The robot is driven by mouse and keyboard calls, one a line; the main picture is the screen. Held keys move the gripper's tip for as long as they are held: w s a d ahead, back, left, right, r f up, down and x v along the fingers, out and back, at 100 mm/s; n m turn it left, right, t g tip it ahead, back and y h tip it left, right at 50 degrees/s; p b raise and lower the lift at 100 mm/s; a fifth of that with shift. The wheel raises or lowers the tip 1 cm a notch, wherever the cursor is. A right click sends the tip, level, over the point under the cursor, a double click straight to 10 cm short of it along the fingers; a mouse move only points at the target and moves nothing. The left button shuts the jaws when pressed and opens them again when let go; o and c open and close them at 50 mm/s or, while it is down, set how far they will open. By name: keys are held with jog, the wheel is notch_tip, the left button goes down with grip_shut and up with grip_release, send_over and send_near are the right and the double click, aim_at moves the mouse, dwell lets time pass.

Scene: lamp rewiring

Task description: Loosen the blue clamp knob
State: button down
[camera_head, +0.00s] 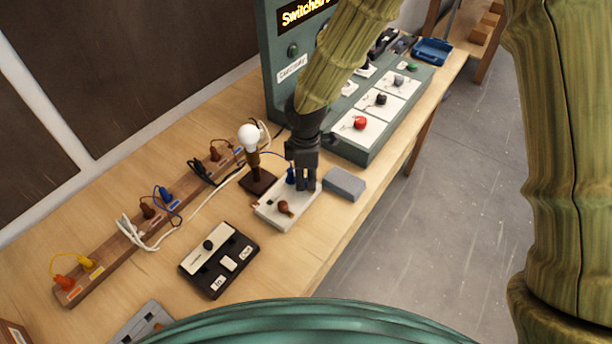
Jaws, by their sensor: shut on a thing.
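The blue clamp knob (291,176) shows as a small blue piece on the white clamp block (268,216) on the bench, partly hidden by my gripper. A brown knob (285,208) stands on the same block, nearer the front. My gripper (305,187) points down over the block's back right part, right beside the blue knob. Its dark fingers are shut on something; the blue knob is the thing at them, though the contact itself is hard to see. A thin blue wire (271,155) runs from behind the gripper toward the lamp (253,150).
A grey box (344,184) lies just right of the block. A black switch box (217,258) stands at the front left. A wooden strip with plugs (128,239) and white cords lies to the left. A green panel with knobs (375,140) stands behind.

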aim_at(305, 180)
jog(key=shift+s+f, duration=0.1)
jog(key=c, duration=1.3)
grip_release()
jog(key=shift+a, duration=0.15)
jog(key=shift+o, duration=0.2)
jog(key=shift+r, duration=0.7)
notch_tip(305, 180, up, 11)
jog(key=shift+f, duration=0.15)
